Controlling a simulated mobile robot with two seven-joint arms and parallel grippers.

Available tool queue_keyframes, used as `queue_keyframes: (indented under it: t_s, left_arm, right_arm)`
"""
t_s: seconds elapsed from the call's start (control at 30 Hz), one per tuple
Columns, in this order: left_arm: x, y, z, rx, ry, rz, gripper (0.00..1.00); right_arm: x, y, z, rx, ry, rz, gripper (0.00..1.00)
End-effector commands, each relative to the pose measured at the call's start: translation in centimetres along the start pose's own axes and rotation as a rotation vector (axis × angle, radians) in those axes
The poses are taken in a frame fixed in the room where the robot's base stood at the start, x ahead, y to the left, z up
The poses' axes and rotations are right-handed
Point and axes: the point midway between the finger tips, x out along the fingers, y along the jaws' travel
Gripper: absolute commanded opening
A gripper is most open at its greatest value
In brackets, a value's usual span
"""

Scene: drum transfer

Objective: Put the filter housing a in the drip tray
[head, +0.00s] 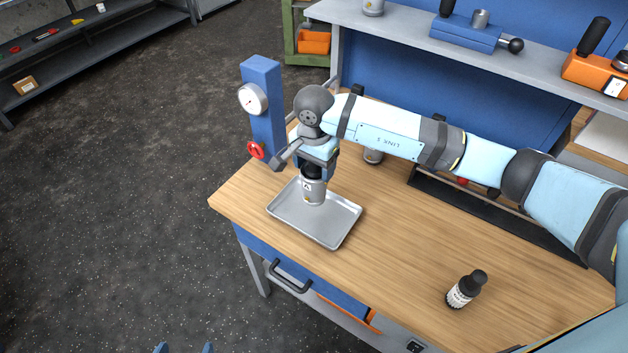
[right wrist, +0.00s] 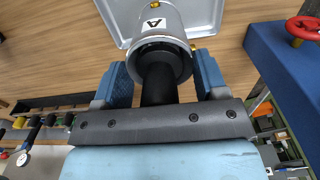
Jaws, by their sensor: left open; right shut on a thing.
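Filter housing a (head: 314,192), a silver cylinder with a black neck and a white "A" label, is upright over the drip tray (head: 338,236). It also shows in the right wrist view (right wrist: 157,22). My right gripper (head: 315,172) is shut on its black neck, with the blue fingers (right wrist: 163,75) on either side. The shallow metal tray lies on the bench's front left part. I cannot tell whether the housing's base touches the tray floor. My left gripper (head: 184,348) shows only as two separated blue tips at the bottom edge, open and away from the bench.
A blue post (head: 264,120) with a gauge and red handwheel stands beside the tray. A similar silver part (head: 373,156) is partly hidden behind my right arm. The wood between tray and bottle is clear.

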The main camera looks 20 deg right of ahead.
Motion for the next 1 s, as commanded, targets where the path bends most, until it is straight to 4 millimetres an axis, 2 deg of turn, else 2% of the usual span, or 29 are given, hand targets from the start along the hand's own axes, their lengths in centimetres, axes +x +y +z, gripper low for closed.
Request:
queue_keyframes:
  t_s: [0.1, 0.33, 0.57, 0.97, 1.0]
  left_arm:
    - [-0.1, 0.0, -0.2, 0.0, 0.0, 0.0, 0.93]
    - [-0.2, 0.0, -0.2, 0.0, -0.002, 0.0, 0.93]
    - [-0.4, -0.1, -0.5, 0.001, -0.004, -0.001, 0.93]
    - [-0.1, -0.1, -0.1, 0.002, -0.001, -0.001, 0.93]
    - [-0.1, -0.1, -0.2, 0.002, -0.001, -0.001, 0.93]
  right_arm:
    - [1.3, -0.1, 0.0, 0.001, -0.001, -0.002, 0.1]
    - [3.0, -0.1, 0.0, 0.001, -0.002, -0.001, 0.1]
    - [6.0, 0.0, 0.0, 0.001, -0.001, -0.001, 0.1]
    - [6.6, -0.1, 0.0, 0.0, 0.001, -0.003, 0.1]
    - [6.5, 0.0, 0.0, 0.0, 0.0, -0.001, 0.75]
